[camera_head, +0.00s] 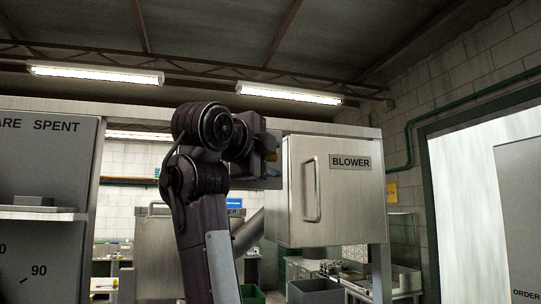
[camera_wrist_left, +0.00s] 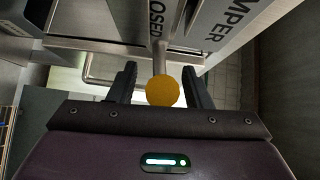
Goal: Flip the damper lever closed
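The damper lever shows in the left wrist view as a grey rod (camera_wrist_left: 160,60) ending in a round yellow knob (camera_wrist_left: 162,90). My left gripper (camera_wrist_left: 159,69) is open, with one dark finger on each side of the knob and rod. Gaps show on both sides, so the fingers do not appear to touch it. In the head view my left arm rises in the middle, and its gripper (camera_head: 268,153) is at the left side of the blower box, largely hidden by the wrist. My right gripper is out of view.
The blower box (camera_head: 345,215) with a vertical handle (camera_head: 311,190) is just right of my left gripper. In the wrist view, a "DAMPER" plate (camera_wrist_left: 222,25) and a partly hidden label (camera_wrist_left: 156,20) reading "OSED" flank the lever. A shelf (camera_head: 40,213) is at the left.

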